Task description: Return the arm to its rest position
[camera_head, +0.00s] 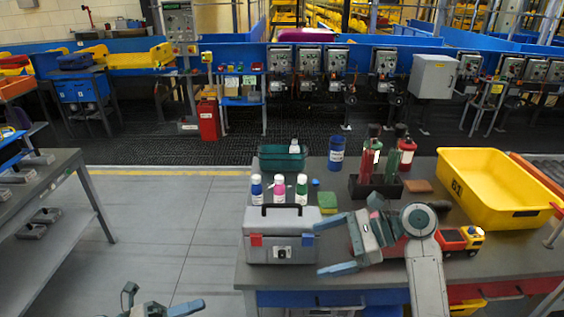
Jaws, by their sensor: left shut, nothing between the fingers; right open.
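My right gripper (322,246) is over the near part of the grey workbench (255,280), its fingers spread and pointing left. Nothing shows between the fingers. Its fingertips are beside the right end of a grey toolbox (280,250); I cannot tell if they touch it. My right arm comes up from the bottom edge and bends left at a round joint. My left gripper (158,306) shows only in part at the bottom edge, left of the workbench. It is shut and empty; most of that arm is out of view.
Three capped bottles (278,190) stand behind the toolbox. A red toy truck (456,239) is right of my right arm. A yellow bin (490,188), a dark holder (376,187) with bottles, and a green bin (282,158) stand farther back.

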